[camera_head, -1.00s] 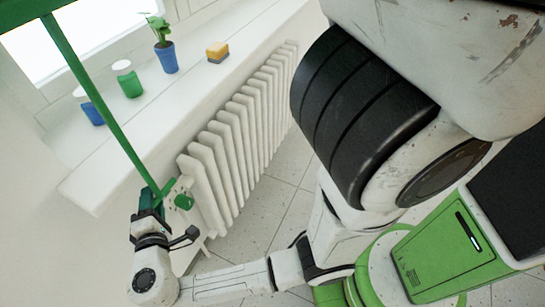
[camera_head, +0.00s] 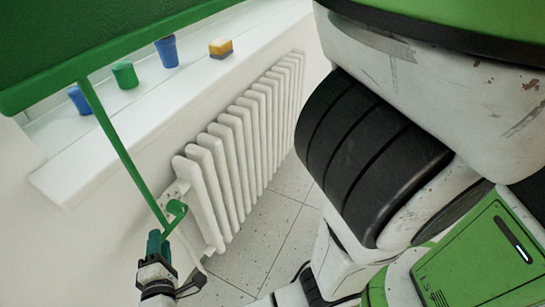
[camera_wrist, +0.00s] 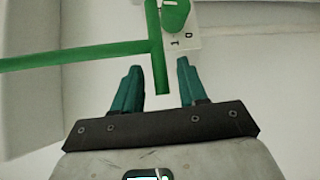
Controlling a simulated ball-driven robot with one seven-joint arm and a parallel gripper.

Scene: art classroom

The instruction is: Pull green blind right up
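The green blind (camera_head: 95,32) fills the top left of the head view, with a lighter green bar along its lower edge. My gripper (camera_head: 158,240) is at the rod's lower end. In the wrist view my gripper (camera_wrist: 160,88) has its two teal fingers apart. The end of the green handle piece (camera_wrist: 160,70) shows between them with a gap on each side. The rod (camera_wrist: 70,57) runs off to the left there. I cannot tell how deep the handle lies between the fingers.
A white radiator (camera_head: 235,140) stands just right of my gripper, under the white sill (camera_head: 75,150). On the sill are a blue cup (camera_head: 80,99), a green cup (camera_head: 125,75), a blue pot (camera_head: 167,51) and a yellow sponge (camera_head: 221,47). A green knob (camera_wrist: 175,14) is close beyond the handle.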

